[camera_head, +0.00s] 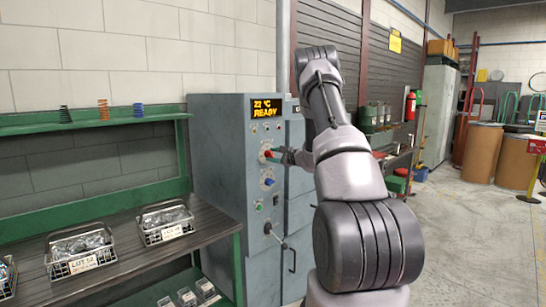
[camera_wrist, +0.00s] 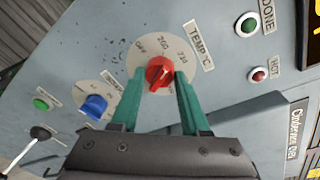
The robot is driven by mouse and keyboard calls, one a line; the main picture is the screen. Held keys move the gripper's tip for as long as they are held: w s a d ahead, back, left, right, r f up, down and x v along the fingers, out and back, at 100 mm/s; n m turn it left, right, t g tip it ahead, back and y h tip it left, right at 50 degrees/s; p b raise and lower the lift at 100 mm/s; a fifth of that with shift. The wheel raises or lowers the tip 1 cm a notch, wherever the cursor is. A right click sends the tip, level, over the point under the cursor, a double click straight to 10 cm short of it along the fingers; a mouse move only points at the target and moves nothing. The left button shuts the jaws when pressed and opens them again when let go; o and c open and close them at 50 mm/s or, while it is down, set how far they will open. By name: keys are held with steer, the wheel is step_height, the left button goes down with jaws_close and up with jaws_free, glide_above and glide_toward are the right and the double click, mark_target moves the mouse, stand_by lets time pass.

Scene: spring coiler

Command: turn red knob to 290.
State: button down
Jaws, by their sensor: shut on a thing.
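The red knob (camera_wrist: 159,72) sits on a pale round dial labelled TEMP °C, with OFF, 200 and 230 among the marks I can read; 290 is not readable. My gripper (camera_wrist: 158,84) has its two green fingers on either side of the red knob and is shut on it. In the head view the red knob (camera_head: 267,154) shows on the front of the grey-blue machine (camera_head: 220,145), with my gripper (camera_head: 277,154) at it. The machine's display (camera_head: 267,108) reads 22 °C and READY.
A blue knob (camera_wrist: 94,106), a green button (camera_wrist: 41,104) and a black-tipped lever (camera_wrist: 40,133) lie left of the red knob in the wrist view. DONE and HOT lamps are at upper right. A bench (camera_head: 120,247) with wire baskets stands left of the machine.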

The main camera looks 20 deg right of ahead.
steer(key=m+y, duration=0.1)
steer(key=m, duration=0.4)
steer(key=m+y, duration=0.1)
steer(key=m, duration=0.5)
steer(key=shift+d+f+m+g, duration=0.15)
steer(key=shift+f+m+g, duration=0.05)
steer(key=shift+m+g, duration=0.1)
steer(key=m, duration=0.6)
steer(key=shift+y, duration=0.4)
steer(key=m+t, duration=0.1)
steer(key=m, duration=0.5)
steer(key=shift+f, duration=0.1)
steer(key=shift+m, duration=0.4)
steer(key=shift+c, duration=2)
jaws_free()
steer(key=shift+s, duration=0.1)
